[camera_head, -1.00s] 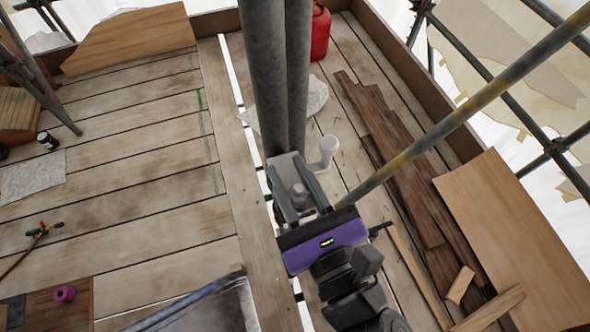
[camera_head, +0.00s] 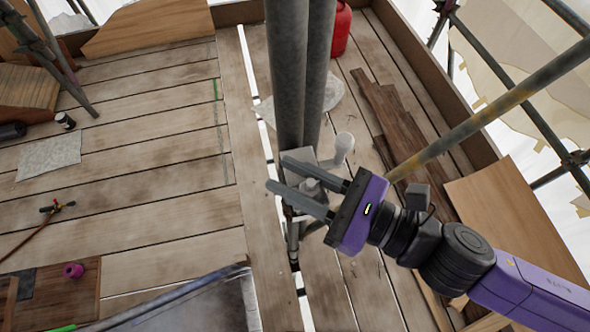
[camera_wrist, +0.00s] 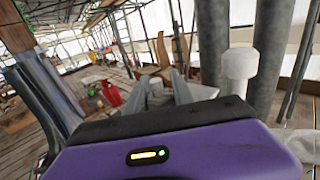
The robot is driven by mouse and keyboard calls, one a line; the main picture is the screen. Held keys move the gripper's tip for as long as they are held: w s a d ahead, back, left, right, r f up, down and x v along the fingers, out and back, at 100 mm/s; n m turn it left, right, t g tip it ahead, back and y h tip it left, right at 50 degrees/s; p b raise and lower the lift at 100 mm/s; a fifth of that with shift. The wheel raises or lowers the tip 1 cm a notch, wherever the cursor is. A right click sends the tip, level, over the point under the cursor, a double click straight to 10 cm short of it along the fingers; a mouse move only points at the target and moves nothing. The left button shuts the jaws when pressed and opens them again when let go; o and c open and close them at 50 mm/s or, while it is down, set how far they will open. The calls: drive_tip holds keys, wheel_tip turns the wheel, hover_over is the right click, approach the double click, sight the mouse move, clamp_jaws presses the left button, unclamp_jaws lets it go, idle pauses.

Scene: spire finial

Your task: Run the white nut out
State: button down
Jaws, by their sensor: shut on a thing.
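The white nut (camera_head: 311,187) looks pale grey and sits between the two long grey fingers of my gripper (camera_head: 278,174), over a grey bracket (camera_head: 298,156) at the foot of two thick pipes. My gripper is shut on it, with fingers reaching past it to the left. In the wrist view the nut (camera_wrist: 155,88) shows small between the fingers (camera_wrist: 156,82). Its lower side and any thread are hidden. A white round-headed post (camera_head: 344,147) stands beside the bracket, just beyond the fingers; it looms large in the wrist view (camera_wrist: 240,68).
Two upright pipes (camera_head: 288,75) stand close behind the fingers. A slanting scaffold tube (camera_head: 480,115) passes above my wrist on the right. Dark planks (camera_head: 400,125) and a red canister (camera_head: 340,30) lie beyond. The plank deck (camera_head: 150,160) at left is mostly clear.

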drive_tip(key=shift+s+a+n+g+y, duration=0.15)
drive_tip(key=shift+n+g+y, duration=0.2)
drive_tip(key=shift+n+g, duration=0.45)
drive_tip(key=shift+s+n+g+y, duration=0.15)
drive_tip(key=shift+n+g+y, duration=0.3)
drive_tip(key=shift+g, duration=0.65)
drive_tip(key=shift+s+n+g, duration=0.1)
drive_tip(key=shift+n+g, duration=0.25)
drive_tip(key=shift+g, duration=0.05)
drive_tip(key=shift+f, duration=0.1)
drive_tip(key=c, duration=1.1)
unclamp_jaws()
drive_tip(key=s+d+b, duration=0.1)
drive_tip(key=d+b, duration=0.2)
drive_tip(key=d, duration=0.4)
drive_tip(key=shift+s+d, duration=0.2)
drive_tip(key=shift+d, duration=0.15)
